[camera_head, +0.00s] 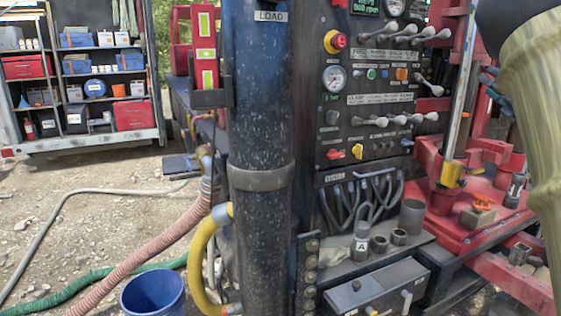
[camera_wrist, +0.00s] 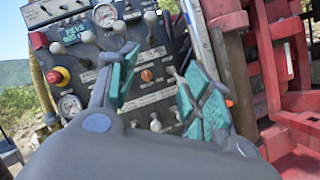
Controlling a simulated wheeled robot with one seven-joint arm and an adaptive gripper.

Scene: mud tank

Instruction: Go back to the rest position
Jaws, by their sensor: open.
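My gripper (camera_wrist: 162,66) is open and empty in the wrist view. Its two fingers with teal pads stand apart in front of the control panel (camera_wrist: 115,50), with nothing between them. In the head view my arm fills the right edge, and only a bit of dark finger (camera_head: 490,88) shows beside it, right of the panel (camera_head: 375,90). The rest of the gripper is hidden there. I cannot tell the exact gap between the fingers and the panel's levers.
A thick dark column (camera_head: 260,210) stands left of the panel. A red frame (camera_head: 470,220) and a slanting metal rod (camera_head: 462,90) are close to my arm. A blue bucket (camera_head: 153,294), hoses (camera_head: 150,240) and gravel lie at left. A shelf unit (camera_head: 80,85) stands behind.

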